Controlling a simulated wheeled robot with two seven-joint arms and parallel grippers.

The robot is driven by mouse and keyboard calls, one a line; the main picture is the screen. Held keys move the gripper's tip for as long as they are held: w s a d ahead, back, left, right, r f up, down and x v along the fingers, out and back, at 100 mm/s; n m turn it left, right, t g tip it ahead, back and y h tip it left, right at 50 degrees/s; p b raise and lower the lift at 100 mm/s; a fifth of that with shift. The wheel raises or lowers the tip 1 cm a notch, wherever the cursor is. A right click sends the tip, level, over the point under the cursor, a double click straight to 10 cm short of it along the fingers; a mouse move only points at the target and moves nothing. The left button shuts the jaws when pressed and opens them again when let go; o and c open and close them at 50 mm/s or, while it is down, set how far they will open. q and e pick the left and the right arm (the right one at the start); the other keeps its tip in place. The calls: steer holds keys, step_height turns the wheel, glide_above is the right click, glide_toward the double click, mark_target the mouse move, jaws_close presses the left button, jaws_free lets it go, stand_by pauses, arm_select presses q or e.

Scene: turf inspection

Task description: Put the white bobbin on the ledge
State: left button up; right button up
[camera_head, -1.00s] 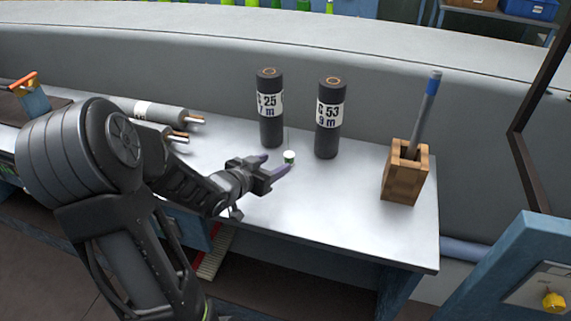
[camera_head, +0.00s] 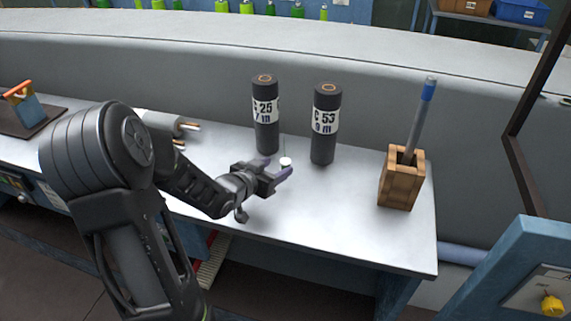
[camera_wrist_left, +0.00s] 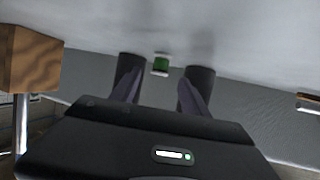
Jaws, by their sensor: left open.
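The white bobbin (camera_head: 286,161) is small, with a white top, and stands on the table in front of the two dark rolls. In the left wrist view the bobbin (camera_wrist_left: 160,64) shows white ends and a green middle, and appears between my fingertips. My left gripper (camera_head: 277,167) is open and low over the table, its fingers pointing at the bobbin. One finger hides the bobbin's lower part in the head view. The fingers (camera_wrist_left: 161,86) are apart with no visible grip. A long grey ledge-like surface (camera_head: 330,52) runs behind the table; I cannot tell if it is the ledge meant.
Two dark labelled rolls, one (camera_head: 265,115) at left and one (camera_head: 325,125) at right, stand upright just behind the bobbin. A wooden holder (camera_head: 401,180) with a blue-topped rod stands at right. The table (camera_head: 330,225) is clear in front.

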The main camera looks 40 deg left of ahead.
mark_target(283, 164)
arm_select(q)
steer(key=x, duration=0.4)
steer(key=shift+w+f, duration=0.15)
steer(key=shift+w, duration=0.1)
steer(key=shift+c, duration=0.5)
jaws_close()
